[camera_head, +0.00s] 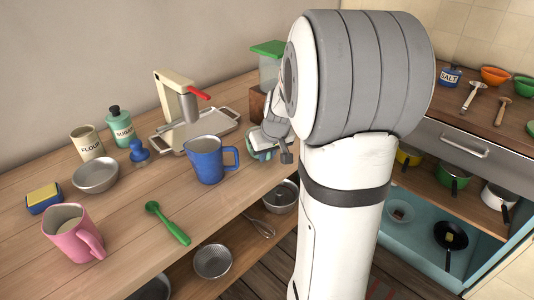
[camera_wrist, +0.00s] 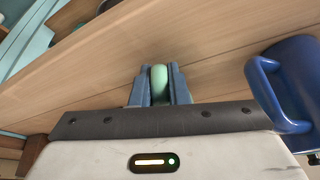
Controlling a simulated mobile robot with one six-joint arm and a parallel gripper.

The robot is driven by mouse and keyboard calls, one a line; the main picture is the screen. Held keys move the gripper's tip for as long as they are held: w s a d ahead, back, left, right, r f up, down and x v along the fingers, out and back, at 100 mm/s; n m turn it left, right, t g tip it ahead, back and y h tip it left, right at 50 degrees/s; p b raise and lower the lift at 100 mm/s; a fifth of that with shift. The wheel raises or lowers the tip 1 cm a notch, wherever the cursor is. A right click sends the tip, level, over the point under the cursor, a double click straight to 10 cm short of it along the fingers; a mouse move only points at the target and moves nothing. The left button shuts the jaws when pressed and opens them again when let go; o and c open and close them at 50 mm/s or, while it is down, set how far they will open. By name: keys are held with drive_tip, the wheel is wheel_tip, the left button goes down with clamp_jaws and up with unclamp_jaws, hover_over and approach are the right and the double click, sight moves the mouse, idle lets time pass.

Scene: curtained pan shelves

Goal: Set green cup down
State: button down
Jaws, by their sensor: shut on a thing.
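My gripper (camera_wrist: 160,88) is shut on the green cup (camera_wrist: 159,80). In the wrist view only a small rounded pale green part of the cup shows between the two blue-grey fingers. In the head view the gripper (camera_head: 264,148) is low over the right part of the wooden counter, and a bit of the green cup (camera_head: 262,155) shows beneath it. My arm hides much of this spot. I cannot tell whether the cup touches the counter.
A blue pitcher (camera_head: 207,160) stands close left of my gripper; its handle fills the wrist view's right side (camera_wrist: 292,88). A coffee press (camera_head: 178,103) on a tray and a green-lidded container (camera_head: 270,66) stand behind. A green spoon (camera_head: 168,223) and pink pitcher (camera_head: 73,232) are nearer.

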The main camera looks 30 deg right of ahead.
drive_tip(key=shift+f, duration=0.2)
idle(0.5)
drive_tip(key=c, duration=1.3)
unclamp_jaws()
drive_tip(key=shift+f, duration=0.1)
drive_tip(key=shift+c, duration=0.2)
drive_tip(key=c, duration=0.4)
drive_tip(key=shift+p+v, duration=0.9)
drive_tip(key=shift+v, duration=1.5)
